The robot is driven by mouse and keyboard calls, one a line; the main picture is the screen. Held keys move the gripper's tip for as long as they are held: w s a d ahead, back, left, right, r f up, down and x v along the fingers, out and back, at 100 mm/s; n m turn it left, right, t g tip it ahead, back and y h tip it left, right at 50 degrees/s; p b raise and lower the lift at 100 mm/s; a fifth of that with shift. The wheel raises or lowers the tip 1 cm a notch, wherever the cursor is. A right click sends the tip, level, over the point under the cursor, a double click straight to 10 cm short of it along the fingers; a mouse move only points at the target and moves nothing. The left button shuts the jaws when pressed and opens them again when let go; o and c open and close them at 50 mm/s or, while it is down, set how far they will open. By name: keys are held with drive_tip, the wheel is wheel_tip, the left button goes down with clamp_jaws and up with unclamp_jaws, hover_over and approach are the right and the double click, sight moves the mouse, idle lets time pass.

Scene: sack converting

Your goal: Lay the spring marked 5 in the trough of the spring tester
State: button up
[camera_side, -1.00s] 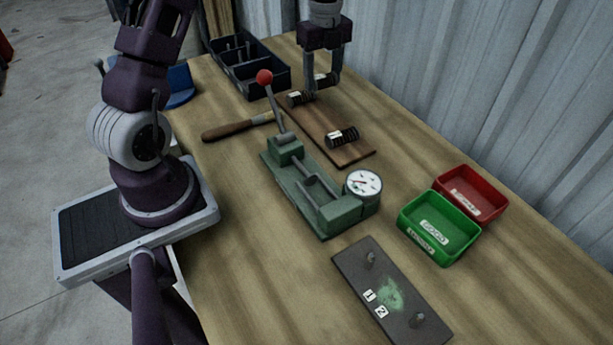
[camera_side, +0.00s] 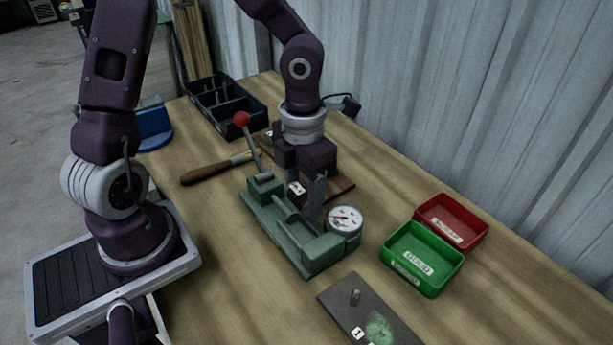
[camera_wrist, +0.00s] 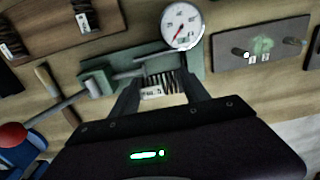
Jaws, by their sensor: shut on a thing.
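The green spring tester (camera_side: 318,254) stands mid-bench with a red-knobbed lever (camera_side: 241,119) and a round dial (camera_side: 345,219); it also shows in the wrist view (camera_wrist: 196,62). My gripper (camera_wrist: 160,92) is shut on a dark coil spring (camera_wrist: 175,84) with a white label, too small to read surely. In the side view the held spring (camera_side: 297,197) is over the tester's trough, between the lever block and dial end. I cannot tell whether it touches the trough. My arm and gripper partly hide the trough and the board behind.
Two labelled springs, one at the edge (camera_wrist: 9,48) and one nearer (camera_wrist: 87,20), lie on the wooden board (camera_wrist: 48,38). A green bin (camera_side: 424,282) and red bin (camera_side: 477,238) stand right. A grey plate with pegs (camera_side: 340,300) is in front. A wooden-handled tool (camera_side: 205,174) lies left.

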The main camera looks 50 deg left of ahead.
drive_tip(key=shift+f, duration=0.1)
hover_over(304, 234)
drive_tip(key=shift+f, duration=2.15)
drive_tip(key=shift+f, duration=0.6)
idle(0.4)
